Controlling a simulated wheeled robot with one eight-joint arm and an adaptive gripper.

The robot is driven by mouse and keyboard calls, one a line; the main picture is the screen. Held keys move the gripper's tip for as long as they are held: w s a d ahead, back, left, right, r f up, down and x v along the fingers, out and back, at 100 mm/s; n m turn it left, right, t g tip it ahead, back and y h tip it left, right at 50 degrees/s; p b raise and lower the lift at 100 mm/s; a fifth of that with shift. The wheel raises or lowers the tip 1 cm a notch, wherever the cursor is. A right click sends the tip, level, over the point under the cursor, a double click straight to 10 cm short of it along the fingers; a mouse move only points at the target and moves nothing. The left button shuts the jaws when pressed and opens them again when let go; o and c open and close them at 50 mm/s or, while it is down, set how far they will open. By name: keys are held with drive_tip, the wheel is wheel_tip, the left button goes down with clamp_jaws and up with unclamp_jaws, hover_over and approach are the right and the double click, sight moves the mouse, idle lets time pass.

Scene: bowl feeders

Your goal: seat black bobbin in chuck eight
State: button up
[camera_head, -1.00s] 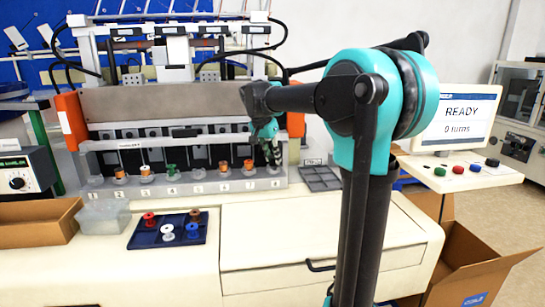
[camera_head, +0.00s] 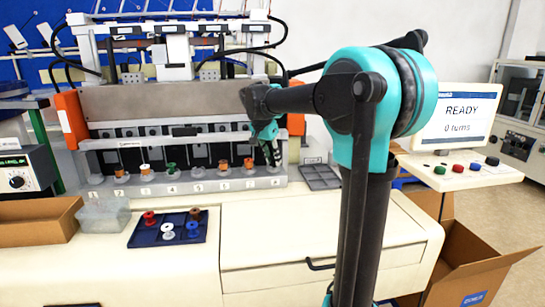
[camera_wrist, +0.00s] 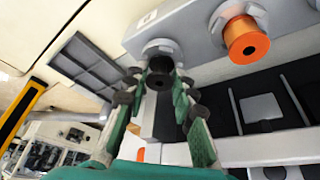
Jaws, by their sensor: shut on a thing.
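My gripper (camera_head: 274,156) is at the right end of the row of chucks on the winding machine. In the wrist view my gripper (camera_wrist: 160,80) has its green fingers on either side of a black bobbin (camera_wrist: 160,78). The bobbin is in line with the rightmost chuck (camera_wrist: 158,47), whose pale metal collar shows just behind it. I cannot tell how far the bobbin sits on that chuck. In the head view the fingers hide the bobbin.
An orange bobbin (camera_wrist: 246,40) sits in the neighbouring chuck. Several bobbins fill other chucks along the rail (camera_head: 150,189). A blue tray (camera_head: 143,240) holds loose bobbins. A grey compartment tray (camera_head: 320,177) lies right of the rail. The monitor (camera_head: 455,118) reads READY.

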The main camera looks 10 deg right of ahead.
drive_tip(key=o, duration=0.6)
drive_tip(key=shift+o, duration=0.2)
drive_tip(key=v, duration=1.1)
idle(0.5)
